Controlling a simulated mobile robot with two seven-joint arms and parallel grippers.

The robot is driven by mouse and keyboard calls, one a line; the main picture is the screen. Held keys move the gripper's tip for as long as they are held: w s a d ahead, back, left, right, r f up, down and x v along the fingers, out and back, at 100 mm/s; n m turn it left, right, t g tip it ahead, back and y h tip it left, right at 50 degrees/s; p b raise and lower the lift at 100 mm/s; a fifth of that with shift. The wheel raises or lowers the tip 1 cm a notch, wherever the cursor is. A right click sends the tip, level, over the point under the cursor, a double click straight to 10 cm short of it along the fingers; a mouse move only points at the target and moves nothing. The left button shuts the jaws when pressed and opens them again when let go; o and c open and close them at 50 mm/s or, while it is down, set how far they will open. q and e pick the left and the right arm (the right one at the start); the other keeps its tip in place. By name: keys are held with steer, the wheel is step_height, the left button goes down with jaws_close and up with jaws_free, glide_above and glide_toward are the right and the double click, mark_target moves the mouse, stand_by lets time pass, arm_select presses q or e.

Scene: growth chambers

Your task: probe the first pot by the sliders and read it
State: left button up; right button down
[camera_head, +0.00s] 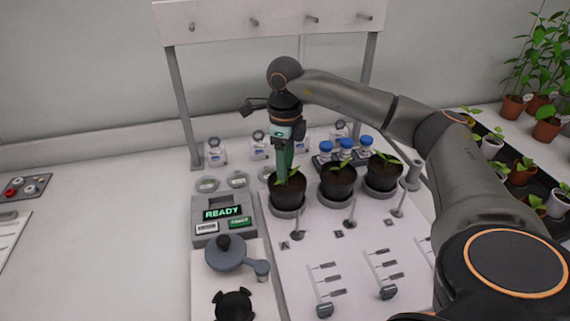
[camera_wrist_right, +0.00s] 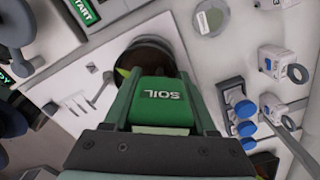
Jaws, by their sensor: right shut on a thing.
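My right gripper (camera_head: 283,128) is shut on the green soil probe (camera_head: 285,160), which points down at the leftmost pot (camera_head: 287,198). The probe's lower end meets the plant and dark soil in the head view; how deep it sits I cannot tell. In the right wrist view the probe (camera_wrist_right: 162,100), marked SOIL, hides part of the pot (camera_wrist_right: 148,52). Two more potted seedlings, a middle pot (camera_head: 337,184) and a right pot (camera_head: 382,178), stand in the row. Sliders (camera_head: 323,290) lie on the white panel in front. My left gripper is out of view.
A console (camera_head: 222,213) left of the pots shows READY in green. A grey round device (camera_head: 226,253) stands in front of it. Blue-capped bottles (camera_head: 345,150) stand behind the pots, under a pegged rack (camera_head: 270,22). The left bench is mostly clear.

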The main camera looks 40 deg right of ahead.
steer(key=shift+c, duration=0.6)
jaws_free()
step_height(320, 180, up, 12)
steer(key=shift+r+p, duration=0.2)
steer(key=shift+p, duration=0.5)
